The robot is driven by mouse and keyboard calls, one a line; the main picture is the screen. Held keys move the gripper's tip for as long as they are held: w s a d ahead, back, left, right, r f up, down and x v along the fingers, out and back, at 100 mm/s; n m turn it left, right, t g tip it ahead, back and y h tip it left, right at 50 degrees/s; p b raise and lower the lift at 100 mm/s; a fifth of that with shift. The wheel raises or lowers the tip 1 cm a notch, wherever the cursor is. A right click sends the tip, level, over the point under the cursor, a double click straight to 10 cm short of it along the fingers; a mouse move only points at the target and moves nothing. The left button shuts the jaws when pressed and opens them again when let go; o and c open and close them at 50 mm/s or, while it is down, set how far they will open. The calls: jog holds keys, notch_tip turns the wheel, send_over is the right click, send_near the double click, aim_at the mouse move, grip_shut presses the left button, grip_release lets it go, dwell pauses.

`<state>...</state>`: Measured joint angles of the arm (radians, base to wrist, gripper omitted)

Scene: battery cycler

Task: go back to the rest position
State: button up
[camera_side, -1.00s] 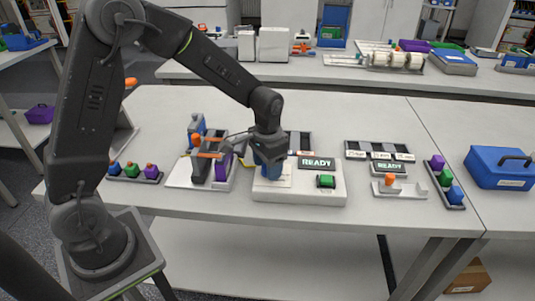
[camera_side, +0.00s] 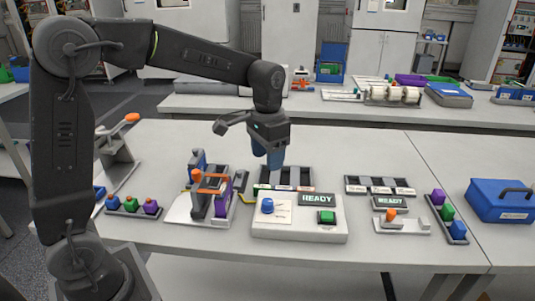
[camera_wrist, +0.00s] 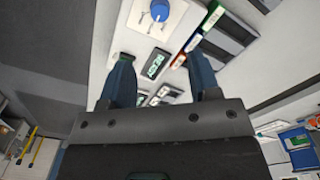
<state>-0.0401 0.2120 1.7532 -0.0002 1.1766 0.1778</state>
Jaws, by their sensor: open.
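My gripper (camera_side: 274,158) hangs above the back of the white cycler box (camera_side: 290,232), behind its blue knob (camera_side: 267,206). It points down and is clear of the table. In the wrist view, its two blue fingers (camera_wrist: 163,82) stand apart with nothing between them. The blue knob (camera_wrist: 160,10) shows beyond the fingers at the top of that view. The box's display (camera_side: 317,199) reads READY, and a green button (camera_side: 326,217) sits below it.
A fixture with an orange lever (camera_side: 209,178) stands left of the box. A rack of coloured knobs (camera_side: 131,211) is farther left. A slotted tray (camera_side: 286,187) lies behind the box. A second READY station (camera_side: 402,222) and a blue toolbox (camera_side: 500,199) are right.

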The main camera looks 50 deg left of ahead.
jog(key=s+d+r+t, duration=0.1)
jog(key=s+t, duration=0.1)
jog(key=s, duration=0.8)
jog(key=s+r+n+t, duration=0.1)
jog(key=s+r+t, duration=0.1)
jog(key=s, duration=0.8)
jog(key=shift+d+r+n+t, duration=0.2)
jog(key=shift+d+n+t, duration=0.15)
jog(key=shift+t, duration=0.45)
